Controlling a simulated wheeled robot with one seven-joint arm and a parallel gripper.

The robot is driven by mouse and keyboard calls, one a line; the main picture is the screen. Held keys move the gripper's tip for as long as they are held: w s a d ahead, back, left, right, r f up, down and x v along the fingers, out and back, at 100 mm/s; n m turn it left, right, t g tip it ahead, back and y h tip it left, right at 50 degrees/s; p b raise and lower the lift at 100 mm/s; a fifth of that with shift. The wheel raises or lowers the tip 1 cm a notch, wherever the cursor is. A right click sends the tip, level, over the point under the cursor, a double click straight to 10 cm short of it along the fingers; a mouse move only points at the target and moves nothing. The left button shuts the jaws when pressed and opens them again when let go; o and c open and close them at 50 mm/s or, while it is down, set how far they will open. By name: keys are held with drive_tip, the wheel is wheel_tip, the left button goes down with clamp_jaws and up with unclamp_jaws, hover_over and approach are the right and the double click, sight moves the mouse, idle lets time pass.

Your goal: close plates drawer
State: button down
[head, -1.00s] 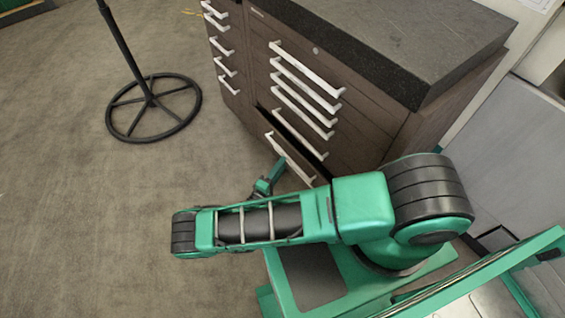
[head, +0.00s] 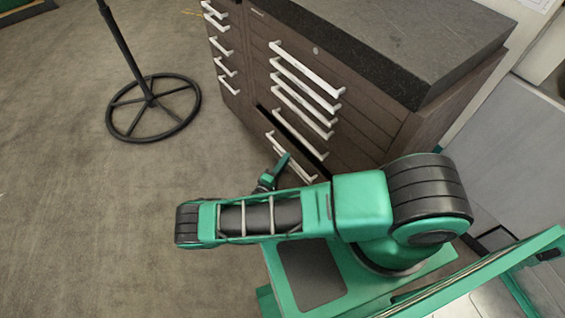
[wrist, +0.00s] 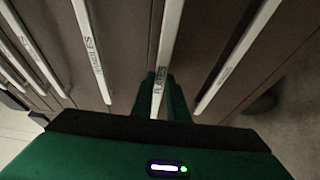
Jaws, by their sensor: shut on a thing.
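The plates drawer stands out a little from the lower part of the dark brown cabinet (head: 355,115). A dark gap shows above its front in the head view. Its pale bar handle (wrist: 168,50) runs down the middle of the wrist view, with a label reading "PLATES". My gripper (wrist: 160,98) is shut on this handle, one green finger on each side of it. In the head view my gripper (head: 282,162) is small at the lower drawers, partly hidden by my arm. The drawer's inside cannot be seen.
Other drawer handles (head: 303,75) lie above the plates handle, and one (wrist: 232,60) lies to its right in the wrist view. A black round stand base (head: 152,105) stands on the carpet at left. The carpet (head: 90,220) left of my arm is clear.

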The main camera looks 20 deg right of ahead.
drive_tip(key=d, duration=0.2)
drive_tip(key=w+d, duration=0.1)
drive_tip(key=d, duration=0.1)
drive_tip(key=shift+w+f, duration=0.1)
drive_tip(key=shift+w, duration=0.05)
drive_tip(key=c, duration=1.7)
unclamp_jaws()
drive_tip(key=shift+a, duration=0.1)
drive_tip(key=shift+s+a, duration=0.25)
approach(290, 160)
drive_tip(key=shift+w+d+f, duration=0.15)
drive_tip(key=shift+w+d, duration=0.3)
drive_tip(key=shift+d, duration=0.1)
